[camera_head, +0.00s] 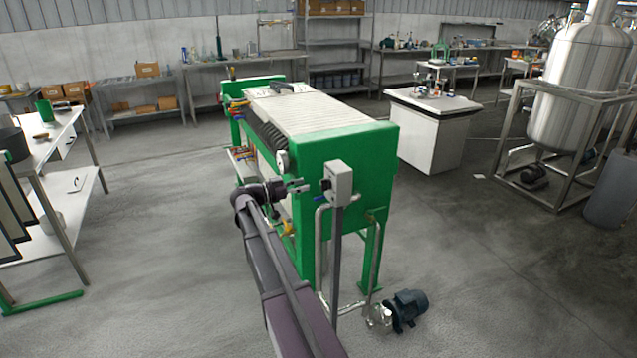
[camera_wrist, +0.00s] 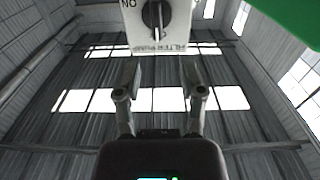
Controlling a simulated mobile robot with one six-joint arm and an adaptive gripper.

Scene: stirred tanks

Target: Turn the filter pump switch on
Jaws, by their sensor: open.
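The knob's light pointer line runs up and down in that view. In the head view the switch box (camera_head: 340,182) sits on a grey post in front of the green filter press (camera_head: 345,150). My gripper (camera_head: 304,186) is just left of the box. In the wrist view my gripper (camera_wrist: 163,75) has its two fingers apart with nothing between them, below the knob and not touching it.
A blue pump motor (camera_head: 406,308) stands on the floor by the post, with pipes (camera_head: 322,250) beside it. A white cabinet (camera_head: 425,135) and a steel tank (camera_head: 570,90) stand to the right. The floor left of my arm is clear.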

